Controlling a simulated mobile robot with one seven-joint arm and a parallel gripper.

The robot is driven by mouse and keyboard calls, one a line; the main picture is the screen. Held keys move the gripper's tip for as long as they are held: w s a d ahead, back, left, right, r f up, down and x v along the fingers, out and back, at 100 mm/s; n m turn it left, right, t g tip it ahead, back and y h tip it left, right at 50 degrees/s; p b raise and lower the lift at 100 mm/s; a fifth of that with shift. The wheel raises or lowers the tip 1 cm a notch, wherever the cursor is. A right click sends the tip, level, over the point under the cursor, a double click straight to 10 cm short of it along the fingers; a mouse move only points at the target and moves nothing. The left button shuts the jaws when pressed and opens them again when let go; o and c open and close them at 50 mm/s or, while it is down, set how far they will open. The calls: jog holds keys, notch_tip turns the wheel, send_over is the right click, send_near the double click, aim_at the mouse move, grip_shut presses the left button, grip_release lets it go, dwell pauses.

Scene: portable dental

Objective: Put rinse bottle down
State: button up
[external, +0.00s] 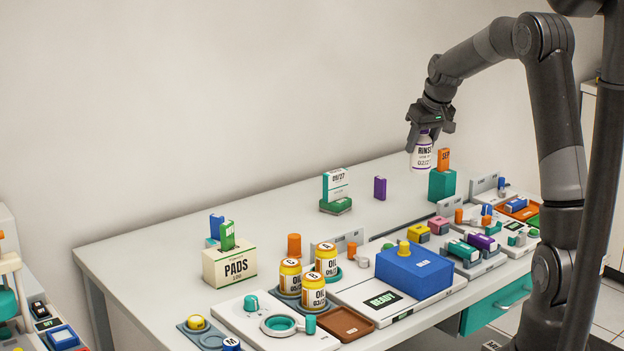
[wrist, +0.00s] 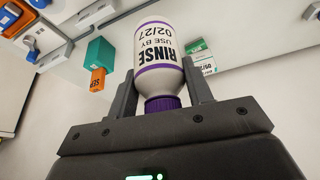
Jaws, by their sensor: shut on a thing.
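The rinse bottle (external: 422,154) is white with purple bands and a purple cap, and its label reads RINSE 02/27. My gripper (external: 430,126) is shut on it near its capped top and holds it upright above the back of the table. In the wrist view the bottle (wrist: 159,58) sits between the two fingers of my gripper (wrist: 160,95). The lower end of the bottle points away from the wrist camera. In the external view my gripper hides the cap.
The white table (external: 180,245) has free room at the back middle. A teal block with an orange SEP item (external: 443,160) stands just right of the bottle. A small purple box (external: 380,188) and a green-and-white box (external: 336,186) stand to its left.

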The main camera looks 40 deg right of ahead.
jog(key=s+d, duration=0.5)
jog(key=d, duration=0.1)
notch_tip(320, 180, down, 5)
jog(key=shift+m, duration=0.3)
jog(key=shift+w+a+f, duration=1.45)
jog(key=shift+f, duration=0.45)
jog(key=shift+w+a+f, duration=1.4)
jog(key=shift+f, duration=0.45)
jog(key=shift+w+a+f, duration=1.45)
jog(key=shift+f, duration=0.45)
jog(key=shift+f, duration=0.1)
jog(key=o, duration=1.1)
